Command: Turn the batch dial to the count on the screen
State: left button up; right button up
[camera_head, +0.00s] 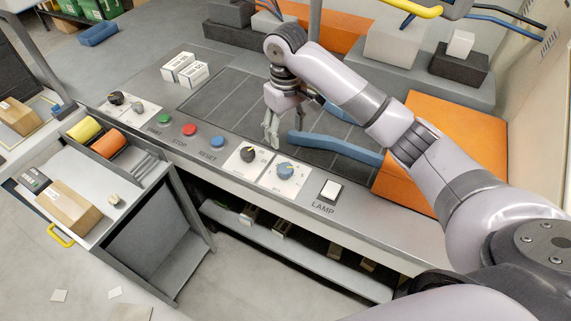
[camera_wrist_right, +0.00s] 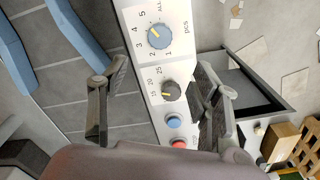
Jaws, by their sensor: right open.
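A blue dial (camera_head: 285,170) sits on a white plate on the grey console. In the right wrist view the blue dial (camera_wrist_right: 160,37) has numbers 1 to 5, ALL and "pcs" around it. Its yellow pointer tilts up-left, roughly towards 4 or 5. A dark dial (camera_head: 247,155) is beside it; in the wrist view the dark dial (camera_wrist_right: 171,91) shows 15, 20 and 25. My right gripper (camera_head: 271,130) is open and empty above the console, behind the dials and apart from them. Its spread fingers (camera_wrist_right: 165,76) frame the dark dial in the wrist view. No screen is recognisable.
A blue button (camera_head: 217,142), red button (camera_head: 190,130) and green button (camera_head: 165,118) lie left of the dials. A lamp switch (camera_head: 330,190) is to the right. A blue bar (camera_head: 335,146) and orange block (camera_head: 440,140) lie behind. A cart (camera_head: 160,215) stands front left.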

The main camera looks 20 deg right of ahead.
aim_at(286, 168)
notch_tip(286, 168, down, 15)
jog(key=shift+r+p, duration=0.2)
jog(key=shift+p, duration=0.9)
jog(key=shift+c, duration=0.5)
jog(key=c, duration=1.1)
